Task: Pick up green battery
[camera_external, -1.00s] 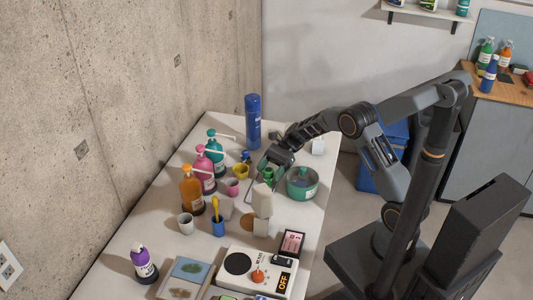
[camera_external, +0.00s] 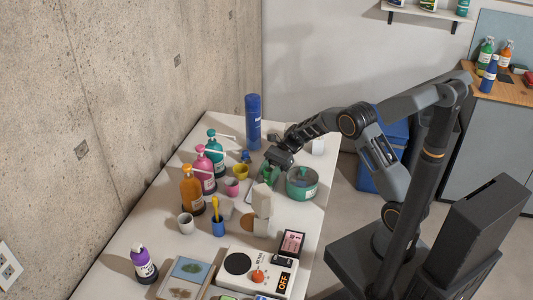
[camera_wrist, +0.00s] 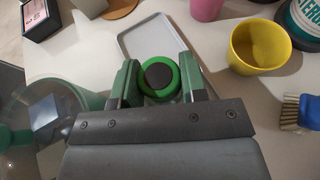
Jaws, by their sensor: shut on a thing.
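The green battery (camera_wrist: 158,76) shows in the wrist view as a green cylinder seen end-on, with a dark round centre. It stands between the two green-tipped fingers of my gripper (camera_wrist: 158,84), which are shut on it. In the external view my gripper (camera_external: 268,173) points down over the far part of the table, and the battery is mostly hidden there. A grey tray (camera_wrist: 149,38) lies under and behind the battery in the wrist view. I cannot tell whether the battery touches the tray.
A green pot (camera_external: 302,183) stands close to the right of my gripper. A yellow cup (camera_external: 241,171), a pink cup (camera_external: 232,187) and pump bottles (camera_external: 205,172) stand to the left. A tall blue can (camera_external: 253,121) is behind. White blocks (camera_external: 262,200) stand in front.

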